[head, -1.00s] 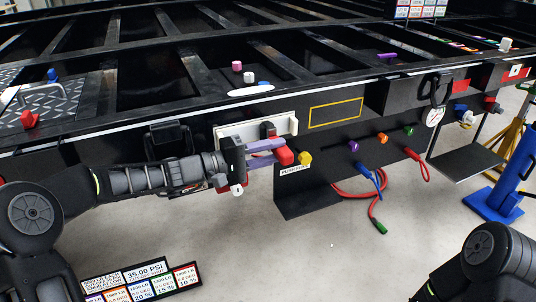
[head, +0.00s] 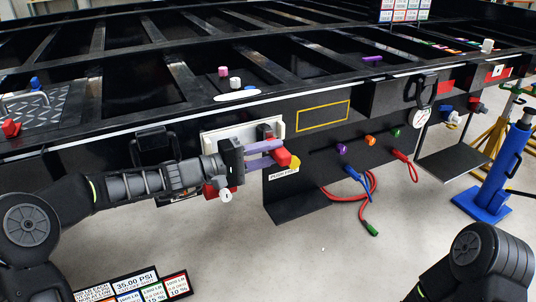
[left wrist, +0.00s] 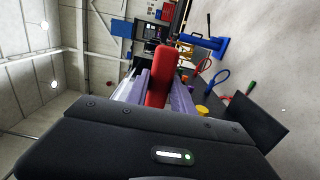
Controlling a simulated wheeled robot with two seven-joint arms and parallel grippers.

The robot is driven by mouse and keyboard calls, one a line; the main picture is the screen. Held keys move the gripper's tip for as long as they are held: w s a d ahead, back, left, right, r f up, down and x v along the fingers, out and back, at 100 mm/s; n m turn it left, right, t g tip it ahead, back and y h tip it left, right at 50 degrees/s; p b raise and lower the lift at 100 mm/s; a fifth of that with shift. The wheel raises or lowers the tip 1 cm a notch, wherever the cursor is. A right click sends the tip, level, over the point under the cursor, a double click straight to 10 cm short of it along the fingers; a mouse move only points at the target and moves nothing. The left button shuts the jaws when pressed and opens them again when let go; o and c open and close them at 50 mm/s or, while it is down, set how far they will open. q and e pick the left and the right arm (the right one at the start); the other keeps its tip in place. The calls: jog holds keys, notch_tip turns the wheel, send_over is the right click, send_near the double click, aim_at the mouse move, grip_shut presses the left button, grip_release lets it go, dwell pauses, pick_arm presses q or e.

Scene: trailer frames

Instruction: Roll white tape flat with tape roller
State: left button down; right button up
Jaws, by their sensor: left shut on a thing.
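My left gripper (head: 273,156) has purple fingers shut on a red handle (head: 283,158), apparently of the tape roller. In the left wrist view the red handle (left wrist: 158,88) stands between the fingers, with a dark part at its far end. A small dark block (head: 265,131) shows behind the fingers, in front of a white plate (head: 213,138); whether it belongs to the roller I cannot tell. A short white strip with rounded ends (head: 237,95) lies on the trailer's top edge, perhaps the white tape. My right gripper is out of view.
A yellow knob (head: 295,165) sits close behind the red handle. Purple, orange and green knobs (head: 369,140) and red and blue hoses (head: 366,190) are to the right. A blue jack (head: 500,175) stands at far right. A yellow outlined rectangle (head: 323,116) marks the side panel.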

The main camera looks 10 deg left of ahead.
pick_arm(q)
jog(key=shift+w, duration=0.1)
jog(key=shift+b+x, duration=0.4)
jog(key=shift+x, duration=0.7)
jog(key=shift+a, duration=0.15)
jog(key=shift+b+v, duration=0.35)
jog(key=shift+v, duration=0.7)
jog(key=shift+b+v, duration=0.3)
jog(key=shift+v, duration=0.95)
